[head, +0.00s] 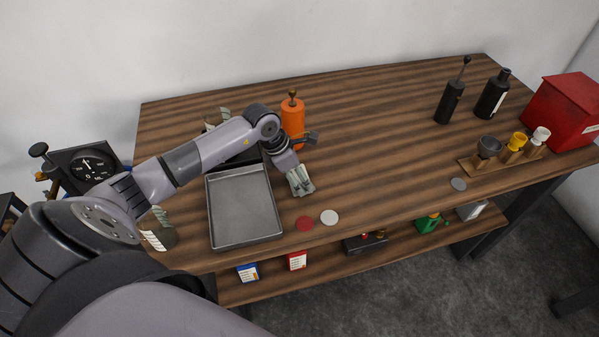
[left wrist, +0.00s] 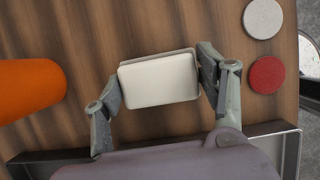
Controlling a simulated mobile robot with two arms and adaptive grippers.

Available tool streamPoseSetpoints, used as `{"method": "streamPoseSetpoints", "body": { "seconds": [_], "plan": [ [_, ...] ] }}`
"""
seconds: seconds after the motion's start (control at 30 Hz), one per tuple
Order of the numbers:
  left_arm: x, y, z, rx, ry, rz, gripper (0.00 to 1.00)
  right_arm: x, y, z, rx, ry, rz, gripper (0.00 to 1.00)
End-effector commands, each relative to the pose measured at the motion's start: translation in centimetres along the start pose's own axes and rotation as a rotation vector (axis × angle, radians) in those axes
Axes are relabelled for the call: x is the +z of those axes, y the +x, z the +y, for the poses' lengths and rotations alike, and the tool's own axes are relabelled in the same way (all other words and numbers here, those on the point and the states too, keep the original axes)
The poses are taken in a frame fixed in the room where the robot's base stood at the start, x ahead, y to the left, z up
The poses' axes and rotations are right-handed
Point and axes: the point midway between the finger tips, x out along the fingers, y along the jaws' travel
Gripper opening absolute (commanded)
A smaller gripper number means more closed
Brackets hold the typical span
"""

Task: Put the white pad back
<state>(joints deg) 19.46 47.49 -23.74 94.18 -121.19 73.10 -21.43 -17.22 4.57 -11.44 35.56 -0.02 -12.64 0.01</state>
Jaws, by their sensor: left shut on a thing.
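My left gripper (head: 300,184) reaches over the wooden workbench, just right of the metal tray. In the left wrist view the left gripper (left wrist: 160,88) has a finger on each side of a white rectangular pad with rounded corners (left wrist: 158,80) and is shut on it. In the head view the pad is mostly hidden by the fingers. I cannot tell whether it touches the bench top. My right gripper is not in view.
A metal tray (head: 243,207) lies left of the gripper, an orange bottle (head: 292,117) behind it. A red disc (head: 305,223) and a white disc (head: 329,217) lie near the front edge. The bench's middle (head: 390,150) is clear. A red box (head: 564,110) stands right.

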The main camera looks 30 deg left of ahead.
Motion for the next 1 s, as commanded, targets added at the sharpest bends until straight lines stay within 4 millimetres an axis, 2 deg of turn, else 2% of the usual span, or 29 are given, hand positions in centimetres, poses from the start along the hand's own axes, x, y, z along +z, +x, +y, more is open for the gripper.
{"method": "streamPoseSetpoints", "body": {
  "seconds": [0.37,0.4,0.67,1.0],
  "plan": [
    [-0.27,0.63,0.05,0.002,0.002,0.0,0.44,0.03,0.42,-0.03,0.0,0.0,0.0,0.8],
    [-0.2,0.45,0.04,0.001,0.001,0.0,0.68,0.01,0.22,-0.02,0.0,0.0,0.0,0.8],
    [-0.18,0.42,0.04,0.001,0.001,0.0,0.86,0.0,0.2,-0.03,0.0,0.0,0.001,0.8],
    [-0.11,0.26,0.04,0.001,0.001,0.0,0.86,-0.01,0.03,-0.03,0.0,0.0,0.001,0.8]
  ]
}}
